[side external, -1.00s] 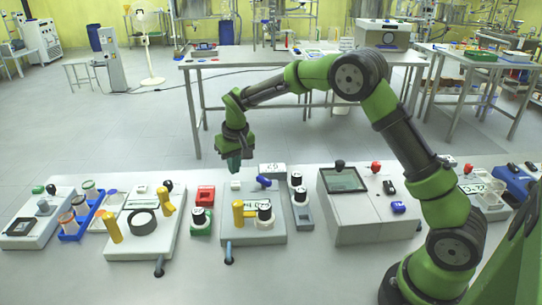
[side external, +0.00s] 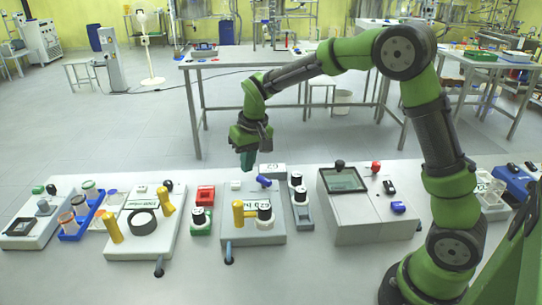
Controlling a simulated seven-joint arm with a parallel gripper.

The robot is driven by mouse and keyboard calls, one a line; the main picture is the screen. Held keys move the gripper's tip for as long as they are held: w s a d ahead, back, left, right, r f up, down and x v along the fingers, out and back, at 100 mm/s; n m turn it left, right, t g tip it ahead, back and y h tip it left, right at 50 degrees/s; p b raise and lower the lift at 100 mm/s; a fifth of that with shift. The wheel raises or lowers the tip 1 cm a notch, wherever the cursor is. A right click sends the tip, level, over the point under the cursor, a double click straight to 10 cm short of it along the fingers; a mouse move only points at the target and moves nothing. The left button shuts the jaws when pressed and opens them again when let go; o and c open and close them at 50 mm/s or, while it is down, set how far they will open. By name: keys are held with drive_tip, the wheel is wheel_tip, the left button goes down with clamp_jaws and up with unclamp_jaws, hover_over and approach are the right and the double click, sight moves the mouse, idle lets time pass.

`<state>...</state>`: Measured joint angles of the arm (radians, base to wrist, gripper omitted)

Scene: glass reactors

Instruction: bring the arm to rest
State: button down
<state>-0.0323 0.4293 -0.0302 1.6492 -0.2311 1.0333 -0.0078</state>
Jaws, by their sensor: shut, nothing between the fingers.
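My gripper (side external: 247,162) is shut and empty. It points down and hangs in the air above the back edge of the middle station (side external: 240,228), which has a yellow handle and a white-and-black jar. My fingertips appear near the blue knob (side external: 264,182) of that station; I cannot tell the exact gap. Nothing hangs from my gripper.
Left of it stand a station with a black ring (side external: 142,222), a blue rack (side external: 82,222) with vials, and a red box (side external: 205,195). A box with a dark screen (side external: 343,180) stands to the right. The air above the bench is free.

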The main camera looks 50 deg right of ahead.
drive_tip(key=s+r+t, duration=0.1)
drive_tip(key=s+r, duration=0.2)
drive_tip(key=s, duration=0.5)
drive_tip(key=s+a+r+t+y, duration=0.1)
drive_tip(key=s+r, duration=0.3)
drive_tip(key=s, duration=0.4)
drive_tip(key=s+a+r+t, duration=0.1)
drive_tip(key=s+r+t, duration=0.2)
drive_tip(key=s, duration=0.4)
drive_tip(key=shift+s+a+r+m+y, duration=0.2)
drive_tip(key=shift+s+r+m+y, duration=0.15)
drive_tip(key=shift+r, duration=0.25)
